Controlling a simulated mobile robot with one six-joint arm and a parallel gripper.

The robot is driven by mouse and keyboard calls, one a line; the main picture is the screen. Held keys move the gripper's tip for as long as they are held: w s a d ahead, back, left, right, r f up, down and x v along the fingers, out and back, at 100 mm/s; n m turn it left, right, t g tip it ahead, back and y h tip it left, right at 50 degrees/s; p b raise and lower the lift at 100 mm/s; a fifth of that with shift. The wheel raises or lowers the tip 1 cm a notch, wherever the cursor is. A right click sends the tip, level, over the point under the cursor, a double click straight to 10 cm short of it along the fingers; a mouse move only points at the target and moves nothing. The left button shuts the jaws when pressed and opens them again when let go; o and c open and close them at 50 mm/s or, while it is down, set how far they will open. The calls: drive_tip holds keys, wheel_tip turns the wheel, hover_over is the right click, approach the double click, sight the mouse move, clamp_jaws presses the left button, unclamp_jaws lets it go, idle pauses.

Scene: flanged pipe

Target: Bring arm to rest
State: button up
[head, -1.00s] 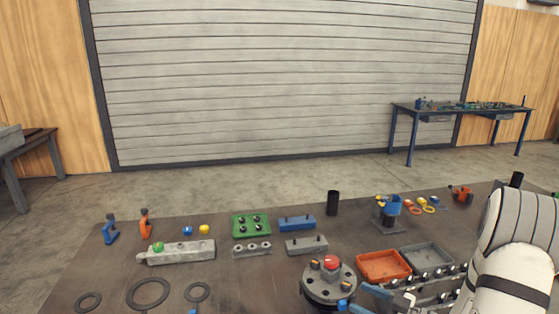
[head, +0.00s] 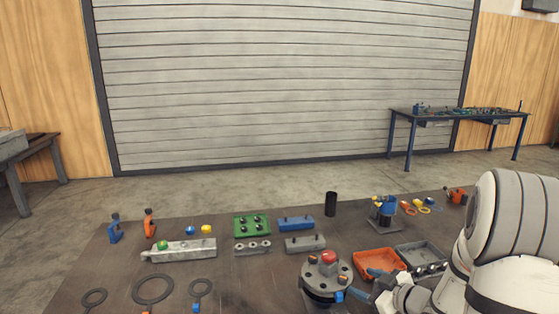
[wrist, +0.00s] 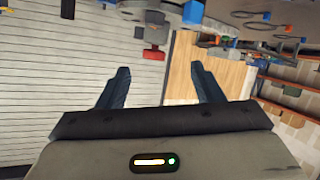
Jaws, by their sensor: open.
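My gripper (head: 367,283) is at the lower right in the head view, beside the round grey flanged piece (head: 325,285) with a red knob on top. Its blue fingers are apart with nothing between them. In the wrist view both fingers (wrist: 160,76) stand open and empty, with wall and wood panelling behind them. My white arm fills the lower right corner of the head view and hides part of the table there. I cannot tell whether a fingertip touches the flanged piece.
An orange tray (head: 379,264) and a grey tray (head: 421,253) lie close behind my gripper. A black cylinder (head: 331,204) stands further back. Flat rings (head: 152,289), a grey block (head: 185,251) and a green block (head: 251,226) are at left. Bare tabletop shows between them.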

drive_tip(key=s+d+r+m+g+h, duration=0.2)
drive_tip(key=s+r+m+h, duration=0.4)
drive_tip(key=r+h, duration=0.35)
drive_tip(key=s+a+m+g+y, duration=0.1)
drive_tip(key=s+a+g, duration=0.2)
drive_tip(key=s, duration=0.6)
drive_tip(key=s+a+m+g+y, duration=0.1)
drive_tip(key=s+a+m+g, duration=0.1)
drive_tip(key=s+a, duration=0.4)
drive_tip(key=s+g, duration=0.1)
drive_tip(key=s, duration=0.3)
drive_tip(key=shift+a+r+m+b, duration=0.2)
drive_tip(key=shift+m+b, duration=0.1)
drive_tip(key=shift+b, duration=0.1)
